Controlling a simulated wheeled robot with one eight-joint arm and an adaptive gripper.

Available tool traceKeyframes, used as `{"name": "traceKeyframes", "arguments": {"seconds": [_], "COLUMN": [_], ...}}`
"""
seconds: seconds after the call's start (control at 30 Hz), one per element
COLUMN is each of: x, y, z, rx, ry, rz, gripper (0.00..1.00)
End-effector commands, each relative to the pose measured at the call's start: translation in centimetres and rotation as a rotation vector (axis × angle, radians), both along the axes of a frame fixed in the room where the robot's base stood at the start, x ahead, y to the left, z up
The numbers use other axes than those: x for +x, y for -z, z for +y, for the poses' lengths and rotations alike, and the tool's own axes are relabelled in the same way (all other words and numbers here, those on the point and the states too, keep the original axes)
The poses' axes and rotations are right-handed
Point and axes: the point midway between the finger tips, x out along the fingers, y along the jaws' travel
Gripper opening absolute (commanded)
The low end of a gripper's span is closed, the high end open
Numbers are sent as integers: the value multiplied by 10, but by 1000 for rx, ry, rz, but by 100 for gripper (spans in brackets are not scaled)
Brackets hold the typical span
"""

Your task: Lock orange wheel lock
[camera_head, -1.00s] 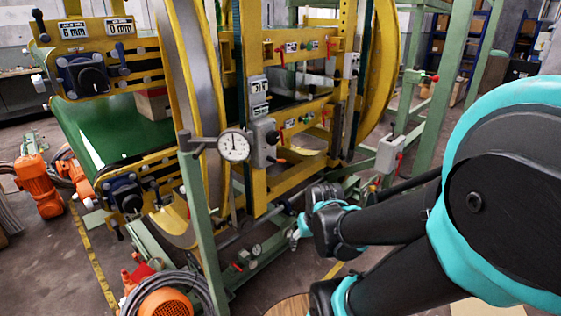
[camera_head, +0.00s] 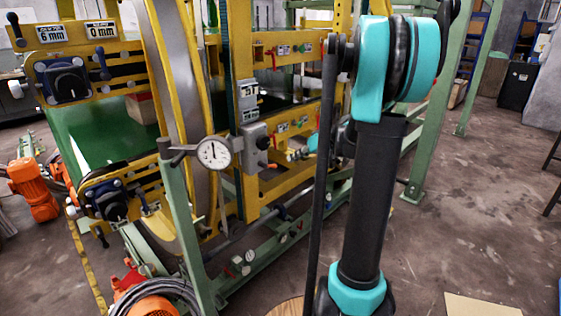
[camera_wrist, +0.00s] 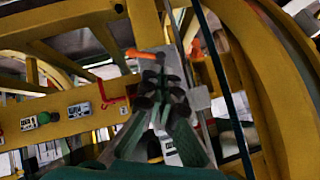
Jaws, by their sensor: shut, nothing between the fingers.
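An orange lever-like handle (camera_wrist: 146,53), which looks like the orange wheel lock, lies nearly level in the wrist view, just past my fingertips. A grey bracket or post stands behind it, and a second small orange part (camera_wrist: 196,49) is to its right. My gripper (camera_wrist: 160,82) is shut and empty, its dark finger pads together just below the orange handle. I cannot tell if the fingertips touch it.
The yellow machine frame (camera_head: 265,192) stands close around my gripper. A red lever (camera_wrist: 106,98) and a green knob (camera_wrist: 43,118) sit on a yellow beam in the wrist view. A dial gauge (camera_head: 213,153) is on a green post. Open floor (camera_head: 455,230) lies to the right.

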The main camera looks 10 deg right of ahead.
Motion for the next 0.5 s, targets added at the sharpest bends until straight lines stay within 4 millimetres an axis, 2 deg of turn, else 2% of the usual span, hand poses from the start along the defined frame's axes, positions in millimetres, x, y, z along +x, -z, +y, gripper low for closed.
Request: {"name": "traceKeyframes", "arguments": {"seconds": [0.03, 0.1, 0.2, 0.5], "x": [13, 26, 38, 46], "y": [-5, -11, -17, -21], "z": [-9, -17, -25, -31], "rx": [17, 36, 55, 67], "ry": [-5, -16, -28, -35], "rz": [-28, -63, -101, -128], "gripper": [0, 0, 0, 0]}}
